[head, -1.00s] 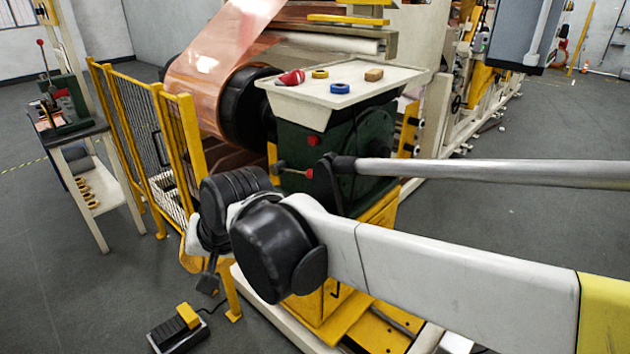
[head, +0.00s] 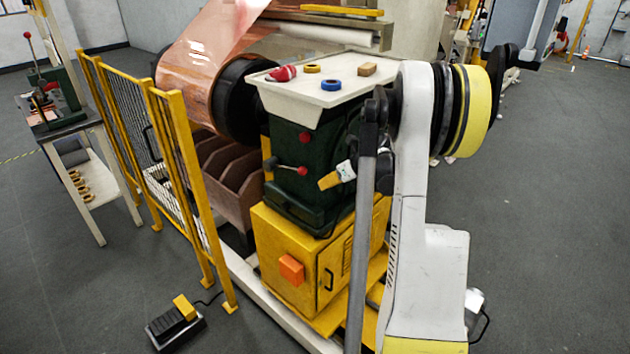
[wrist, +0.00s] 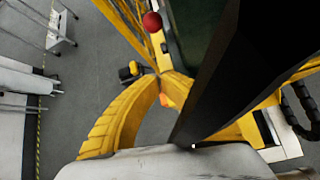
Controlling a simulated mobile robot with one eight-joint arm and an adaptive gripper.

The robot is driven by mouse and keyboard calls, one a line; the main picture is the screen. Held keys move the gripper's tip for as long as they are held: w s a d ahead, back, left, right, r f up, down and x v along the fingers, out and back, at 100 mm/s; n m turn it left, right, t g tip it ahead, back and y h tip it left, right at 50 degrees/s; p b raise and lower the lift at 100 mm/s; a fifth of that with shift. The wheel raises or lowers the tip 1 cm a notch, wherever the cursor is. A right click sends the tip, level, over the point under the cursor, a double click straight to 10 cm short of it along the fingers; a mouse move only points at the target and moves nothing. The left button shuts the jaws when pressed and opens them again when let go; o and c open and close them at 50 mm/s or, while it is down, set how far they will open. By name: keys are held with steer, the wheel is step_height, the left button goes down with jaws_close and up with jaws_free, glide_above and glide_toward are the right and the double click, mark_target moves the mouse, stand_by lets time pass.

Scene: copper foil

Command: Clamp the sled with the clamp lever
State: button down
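A green machine head (head: 295,193) stands on a yellow cabinet in the head view. Its near side carries a lever with a red knob (head: 302,171) and, above it, another red knob (head: 305,138). The frames do not make clear which is the clamp lever, or which part is the sled. My gripper (head: 326,182) is just right of the lower red knob, apart from it, partly hidden by my arm. In the wrist view its yellow fingers (wrist: 163,76) curve together with their tips meeting and nothing visible between them. A red knob (wrist: 152,21) lies beyond the fingertips.
A yellow mesh fence (head: 150,150) stands left of the machine. A foot pedal (head: 176,325) lies on the floor. The cream tray (head: 290,97) on top holds small loose items. A copper roll is behind. Floor is open at right.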

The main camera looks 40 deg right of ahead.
mark_target(300, 170)
steer(key=b+x, duration=0.3)
steer(key=x, duration=0.7)
steer(key=r, duration=0.1)
steer(key=w+r, duration=0.1)
steer(key=r+b, duration=0.1)
steer(key=r, duration=0.1)
steer(key=shift+w+d, duration=0.25)
steer(key=shift+w, duration=0.05)
steer(key=r+p, duration=0.1)
steer(key=r, duration=0.1)
steer(key=w+r+p, duration=0.1)
steer(key=r+p, duration=0.1)
steer(key=r, duration=0.1)
steer(key=shift+w+r, duration=0.1)
